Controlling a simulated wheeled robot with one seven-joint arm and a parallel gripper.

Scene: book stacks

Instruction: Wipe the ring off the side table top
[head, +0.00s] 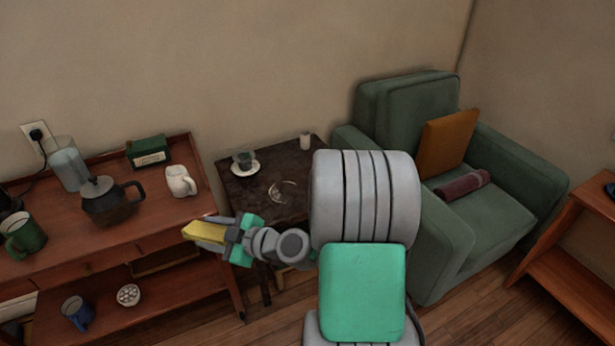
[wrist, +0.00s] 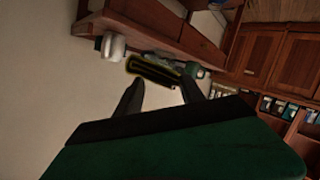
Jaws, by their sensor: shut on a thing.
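The side table (head: 243,196) has a dark top and stands between the wooden sideboard and the armchair. A pale ring (head: 283,191) marks the middle of its top, partly broken in outline. My gripper (head: 212,231) is shut on a yellow cloth or sponge (head: 203,232) in front of the sideboard's right end, left of and nearer than the side table. The wrist view shows my two fingers (wrist: 160,88) with the held thing (wrist: 155,72) between their tips, dark with a yellow edge. It appears clear of the table top.
The sideboard (head: 160,222) holds a coffee pot (head: 106,200) and a white jug (head: 180,181). A green armchair (head: 444,240) stands right.

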